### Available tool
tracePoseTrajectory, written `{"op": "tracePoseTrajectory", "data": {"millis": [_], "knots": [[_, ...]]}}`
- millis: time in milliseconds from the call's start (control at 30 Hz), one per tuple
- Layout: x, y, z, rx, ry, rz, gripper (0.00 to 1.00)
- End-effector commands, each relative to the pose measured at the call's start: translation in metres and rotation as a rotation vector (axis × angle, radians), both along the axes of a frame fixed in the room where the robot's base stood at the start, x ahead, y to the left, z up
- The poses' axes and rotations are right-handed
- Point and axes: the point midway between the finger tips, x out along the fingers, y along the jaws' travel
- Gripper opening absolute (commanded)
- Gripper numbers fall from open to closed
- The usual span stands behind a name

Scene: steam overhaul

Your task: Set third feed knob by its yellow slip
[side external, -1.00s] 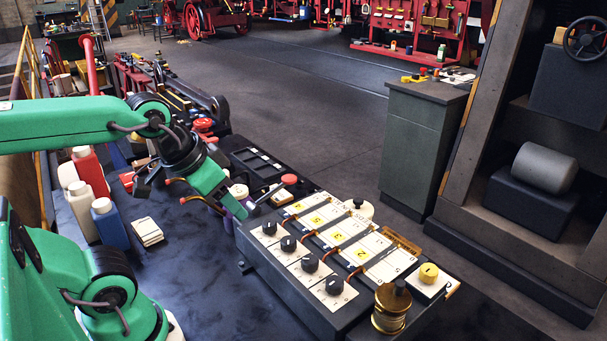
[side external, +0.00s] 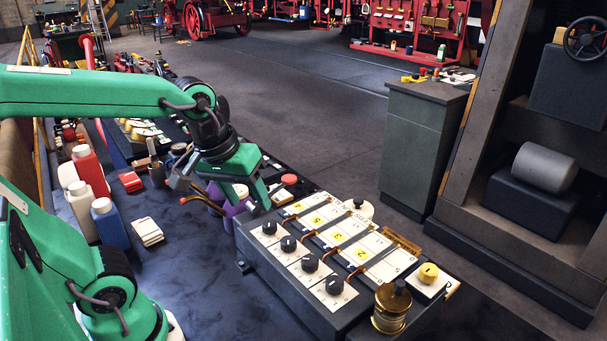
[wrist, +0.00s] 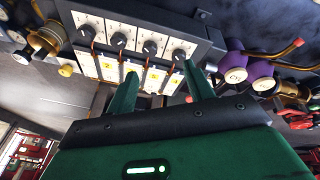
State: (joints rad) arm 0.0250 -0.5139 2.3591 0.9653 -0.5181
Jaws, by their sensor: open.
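The dark feed panel (side external: 285,290) carries a row of black knobs (side external: 289,243) on white plates, with a row of white cards behind them. Each card bears a small yellow slip with a number. Counted from the far end, the third knob (side external: 311,263) has a slip (side external: 337,236) that looks like a 3. The same knob shows in the wrist view (wrist: 119,38); its pointer setting is too small to read surely. My gripper (side external: 259,205) is open and empty above the panel's far end. In the wrist view its fingers (wrist: 160,74) point at the cards, apart from the knobs.
A brass cylinder (side external: 391,308) and a yellow knob (side external: 428,272) stand at the panel's near end. A purple valve (side external: 237,208) and a red button (side external: 289,180) lie beyond the far end. Bottles (side external: 110,224) and white cards (side external: 147,232) are left, with clear bench between.

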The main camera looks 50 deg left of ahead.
Motion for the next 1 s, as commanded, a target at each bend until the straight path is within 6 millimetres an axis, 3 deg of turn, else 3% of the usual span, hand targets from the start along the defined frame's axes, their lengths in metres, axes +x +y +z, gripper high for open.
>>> {"op": "tracePoseTrajectory", "data": {"millis": [600, 800, 1000], "knots": [[0.063, -0.016, -0.033, -0.155, 0.263, 0.81, 0.52], [0.074, -0.019, -0.042, -0.162, 0.298, 0.974, 0.52], [0.077, -0.02, -0.045, -0.162, 0.306, 1.018, 0.52]]}}
